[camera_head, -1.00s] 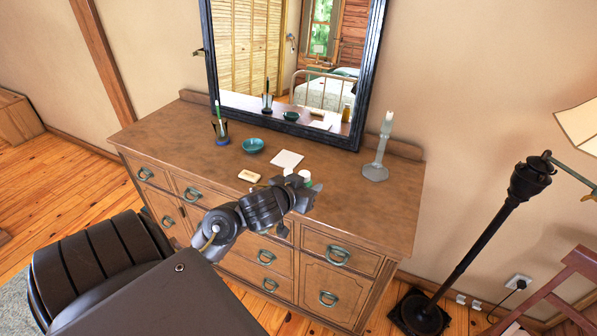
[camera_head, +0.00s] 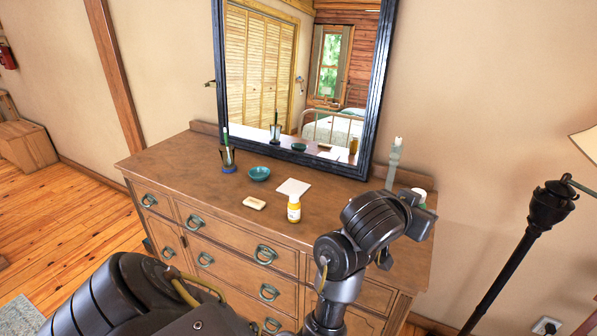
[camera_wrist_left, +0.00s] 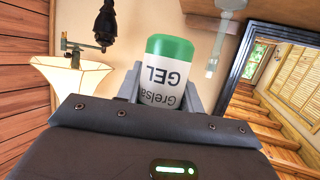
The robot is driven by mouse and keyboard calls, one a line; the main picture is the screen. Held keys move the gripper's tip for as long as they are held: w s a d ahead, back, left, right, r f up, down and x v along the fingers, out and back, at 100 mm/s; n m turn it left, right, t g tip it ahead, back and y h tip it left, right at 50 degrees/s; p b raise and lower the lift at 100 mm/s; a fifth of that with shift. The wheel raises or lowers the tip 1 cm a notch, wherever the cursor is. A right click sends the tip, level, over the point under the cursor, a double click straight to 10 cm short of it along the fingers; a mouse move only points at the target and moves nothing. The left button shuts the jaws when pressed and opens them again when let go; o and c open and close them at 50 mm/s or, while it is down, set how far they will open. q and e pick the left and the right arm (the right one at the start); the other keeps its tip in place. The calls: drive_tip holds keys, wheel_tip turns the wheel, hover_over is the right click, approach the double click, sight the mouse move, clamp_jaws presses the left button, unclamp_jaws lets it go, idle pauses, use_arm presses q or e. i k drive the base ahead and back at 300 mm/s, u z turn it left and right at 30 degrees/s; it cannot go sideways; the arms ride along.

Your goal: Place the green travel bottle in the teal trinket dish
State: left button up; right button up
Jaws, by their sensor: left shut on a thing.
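The green travel bottle (camera_wrist_left: 170,50) has a green end and a white label reading "GEL". My left gripper (camera_wrist_left: 162,82) is shut on it, one finger on each side, in the left wrist view. In the head view, my left gripper (camera_head: 416,198) is over the right end of the dresser. Only a small green and white part of the bottle (camera_head: 421,193) shows there, the rest hidden by the gripper. The teal trinket dish (camera_head: 259,174) stands on the dresser, well left of the gripper, and looks empty. My right gripper is not in view.
On the dresser (camera_head: 180,172) are a yellow bottle (camera_head: 294,211), a soap bar (camera_head: 254,203), a white card (camera_head: 293,187) and a cup with brushes (camera_head: 227,158). A glass candlestick (camera_head: 394,158) stands behind my gripper. The mirror (camera_head: 300,90) rises behind the dish.

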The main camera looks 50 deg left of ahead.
sight(260, 174)
drive_tip(key=z, duration=1.8)
drive_tip(key=k, duration=1.6)
drive_tip(key=u, duration=1.85)
